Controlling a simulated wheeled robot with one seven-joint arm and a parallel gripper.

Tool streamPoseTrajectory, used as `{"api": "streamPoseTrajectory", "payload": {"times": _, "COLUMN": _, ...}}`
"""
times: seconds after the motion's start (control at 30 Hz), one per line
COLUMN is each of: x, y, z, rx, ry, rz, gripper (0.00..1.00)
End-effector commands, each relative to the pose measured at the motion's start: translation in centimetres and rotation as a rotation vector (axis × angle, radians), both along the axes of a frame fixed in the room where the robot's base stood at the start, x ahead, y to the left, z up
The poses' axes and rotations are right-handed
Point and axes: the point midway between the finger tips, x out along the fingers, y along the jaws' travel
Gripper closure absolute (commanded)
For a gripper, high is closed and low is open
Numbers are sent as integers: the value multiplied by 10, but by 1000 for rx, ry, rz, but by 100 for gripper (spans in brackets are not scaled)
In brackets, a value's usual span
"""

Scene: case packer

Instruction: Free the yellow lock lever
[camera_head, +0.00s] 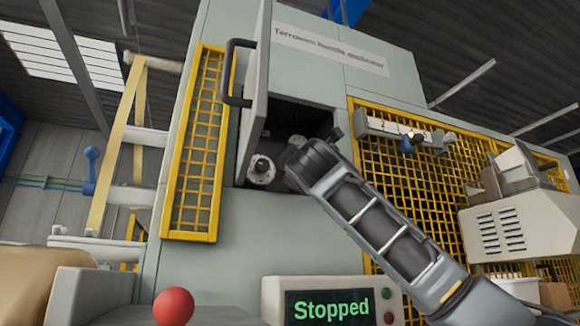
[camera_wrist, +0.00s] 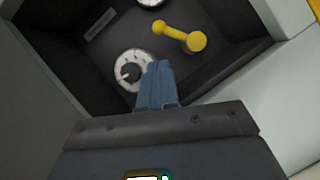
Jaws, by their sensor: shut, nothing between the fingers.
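The yellow lock lever (camera_wrist: 180,34) shows in the wrist view on the dark back wall of an open compartment. It slants from upper left to a round yellow end at lower right. My gripper (camera_wrist: 158,68) has its blue fingers closed together with nothing between them. The fingertips lie below and left of the lever in the picture, apart from it, and overlap the edge of a white dial (camera_wrist: 130,70) with a dark knob. I cannot tell whether they touch the dial. In the head view my arm reaches into the cabinet opening (camera_head: 295,122) and the lever is hidden.
The grey cabinet door (camera_head: 254,100) stands open with a dark handle (camera_head: 232,72). Yellow mesh guards (camera_head: 205,150) flank the opening. A screen (camera_head: 330,306) reads "Stopped". A second gauge (camera_wrist: 150,2) and a label plate (camera_wrist: 100,24) are on the compartment's back wall.

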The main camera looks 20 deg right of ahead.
Motion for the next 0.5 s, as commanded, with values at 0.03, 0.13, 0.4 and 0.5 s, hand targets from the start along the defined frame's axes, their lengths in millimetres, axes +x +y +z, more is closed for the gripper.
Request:
{"api": "streamPoseTrajectory", "payload": {"times": 0.03, "x": 2, "y": 0, "z": 2, "rx": 1, "ry": 0, "rz": 0, "gripper": 100}}
{"api": "streamPoseTrajectory", "payload": {"times": 0.13, "x": 9, "y": -1, "z": 6, "rx": 1, "ry": 0, "rz": 0, "gripper": 100}}
{"api": "streamPoseTrajectory", "payload": {"times": 0.4, "x": 48, "y": -7, "z": 24, "rx": 1, "ry": 2, "rz": -2, "gripper": 100}}
{"api": "streamPoseTrajectory", "payload": {"times": 0.5, "x": 62, "y": -8, "z": 30, "rx": 2, "ry": 2, "rz": -1, "gripper": 100}}
